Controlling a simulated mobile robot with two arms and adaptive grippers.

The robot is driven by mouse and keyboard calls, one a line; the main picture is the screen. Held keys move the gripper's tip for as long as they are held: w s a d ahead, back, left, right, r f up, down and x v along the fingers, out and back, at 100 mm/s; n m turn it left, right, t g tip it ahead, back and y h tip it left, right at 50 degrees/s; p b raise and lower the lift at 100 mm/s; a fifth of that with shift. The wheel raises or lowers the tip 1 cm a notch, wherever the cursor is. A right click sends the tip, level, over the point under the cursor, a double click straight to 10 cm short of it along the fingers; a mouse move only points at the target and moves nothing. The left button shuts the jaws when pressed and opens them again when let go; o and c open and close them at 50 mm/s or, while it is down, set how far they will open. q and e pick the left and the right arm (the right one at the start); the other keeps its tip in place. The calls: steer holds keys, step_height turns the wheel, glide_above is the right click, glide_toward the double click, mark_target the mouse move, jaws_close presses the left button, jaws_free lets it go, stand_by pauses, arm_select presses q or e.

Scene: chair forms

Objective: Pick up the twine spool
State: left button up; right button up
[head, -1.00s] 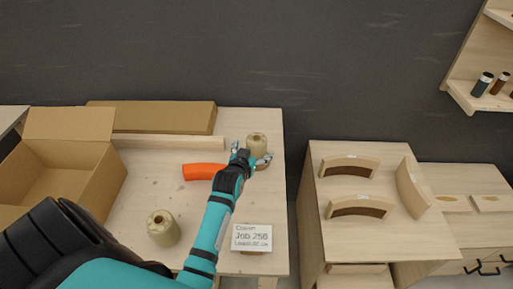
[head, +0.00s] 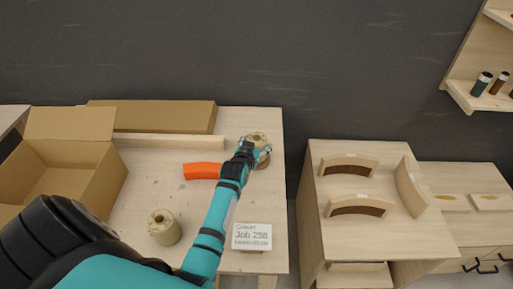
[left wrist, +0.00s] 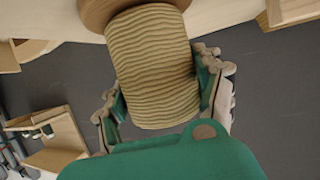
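The twine spool (head: 257,139), wound in tan twine on a brown wooden base, is at the back right of the left table. In the left wrist view the twine spool (left wrist: 155,65) fills the middle, with its base at the top edge. My left gripper (head: 255,150) has one finger on each side of it. I cannot tell whether the base is clear of the table. My right gripper is not in view.
A second spool-like tan object (head: 164,228) stands at the front left. A job card (head: 252,236) is at the front right. An open cardboard box (head: 62,160) and a flat box (head: 150,117) lie further left.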

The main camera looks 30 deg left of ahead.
arm_select(q)
steer(key=c, duration=0.5)
steer(key=shift+o, duration=0.2)
